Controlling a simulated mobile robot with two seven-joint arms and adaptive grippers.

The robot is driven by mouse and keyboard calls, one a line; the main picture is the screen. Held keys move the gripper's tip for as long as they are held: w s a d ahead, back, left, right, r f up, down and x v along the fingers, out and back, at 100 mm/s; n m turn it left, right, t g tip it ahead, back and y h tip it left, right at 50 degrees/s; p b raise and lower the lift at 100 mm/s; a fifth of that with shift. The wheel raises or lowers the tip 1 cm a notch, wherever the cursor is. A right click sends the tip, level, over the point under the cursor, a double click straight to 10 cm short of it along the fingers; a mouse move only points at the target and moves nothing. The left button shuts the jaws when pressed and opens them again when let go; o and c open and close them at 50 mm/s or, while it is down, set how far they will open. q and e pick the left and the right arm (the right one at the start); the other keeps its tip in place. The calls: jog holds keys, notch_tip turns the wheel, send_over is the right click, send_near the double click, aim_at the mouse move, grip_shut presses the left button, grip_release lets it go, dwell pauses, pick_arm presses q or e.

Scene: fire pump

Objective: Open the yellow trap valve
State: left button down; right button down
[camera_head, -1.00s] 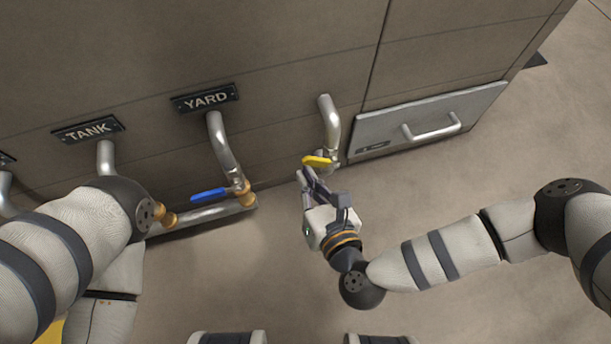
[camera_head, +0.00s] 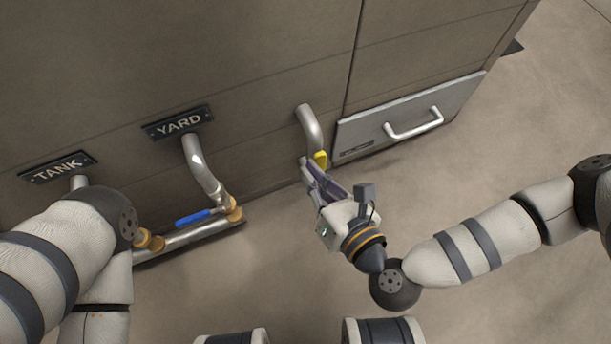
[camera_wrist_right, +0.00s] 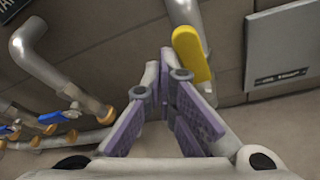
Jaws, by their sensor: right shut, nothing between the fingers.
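The yellow valve handle (camera_head: 320,159) is at the lower end of a bent silver pipe (camera_head: 309,124) on the grey wall. In the right wrist view the yellow handle (camera_wrist_right: 192,54) is upright in the picture, just right of my fingertips. My right gripper (camera_head: 308,170) is shut and empty, its purple-padded fingers beside the handle on its left. I cannot tell whether they touch it. The fingers also show in the right wrist view (camera_wrist_right: 168,75) and hide part of the valve body. My left gripper is not visible; only my left arm shows.
Left of the valve is a blue-handled valve (camera_head: 194,217) on a pipe under the YARD sign (camera_head: 178,122). A low silver pipe (camera_head: 190,240) runs along the wall base. Right is a silver panel (camera_head: 455,103) with a bar handle (camera_head: 413,124). Floor at right is clear.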

jog(key=shift+w+d+r, duration=0.1)
jog(key=shift+d, duration=0.2)
dwell(0.4)
